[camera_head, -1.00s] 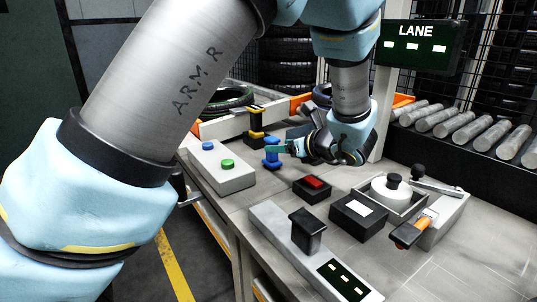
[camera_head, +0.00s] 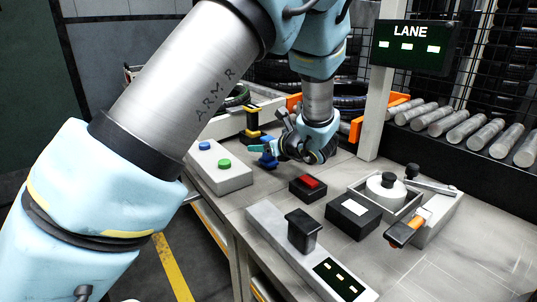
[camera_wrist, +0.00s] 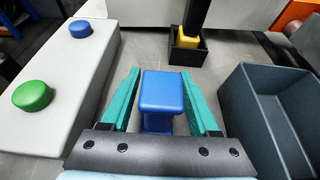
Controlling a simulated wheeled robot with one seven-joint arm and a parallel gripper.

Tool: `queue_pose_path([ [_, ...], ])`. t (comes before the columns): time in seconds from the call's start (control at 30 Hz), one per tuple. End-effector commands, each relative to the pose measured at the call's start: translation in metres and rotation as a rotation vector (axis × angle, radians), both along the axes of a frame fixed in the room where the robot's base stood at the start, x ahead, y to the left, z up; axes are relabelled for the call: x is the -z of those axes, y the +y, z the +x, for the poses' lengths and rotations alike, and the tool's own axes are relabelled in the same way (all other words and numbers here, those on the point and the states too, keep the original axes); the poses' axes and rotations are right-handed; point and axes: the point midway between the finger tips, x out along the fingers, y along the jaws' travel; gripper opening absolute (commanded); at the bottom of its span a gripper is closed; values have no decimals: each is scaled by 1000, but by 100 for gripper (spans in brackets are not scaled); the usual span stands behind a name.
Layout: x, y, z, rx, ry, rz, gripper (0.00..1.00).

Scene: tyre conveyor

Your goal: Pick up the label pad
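A blue block with a flat square top and narrower stem (camera_wrist: 162,92) stands on the bench; in the head view its blue shape (camera_head: 267,161) is partly covered by my gripper (camera_head: 270,150). In the wrist view the teal fingers of my gripper (camera_wrist: 162,80) lie on either side of this block, with narrow gaps between. The fingers are apart and do not appear to clamp it. A black block with a white label-like top (camera_head: 355,208) sits on the bench further right, away from my gripper. I cannot tell for sure which is the label pad.
A grey box with a blue button and a green button (camera_wrist: 32,95) is close on the left. A dark open bin (camera_wrist: 265,110) is close on the right. A yellow-and-black post (camera_wrist: 188,40) stands ahead. A red-topped block (camera_head: 308,183) lies nearer the front.

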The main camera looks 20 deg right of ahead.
Motion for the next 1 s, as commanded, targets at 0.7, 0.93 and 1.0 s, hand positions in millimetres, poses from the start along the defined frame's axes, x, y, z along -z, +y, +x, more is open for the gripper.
queue_pose_path([
  [0.7, 0, 0, 0, 0, 0, 0, 0],
  [0.93, -2, 0, 0, 0, -1, -1, 0],
  [1.0, -6, 0, 0, -1, -2, -3, 0],
])
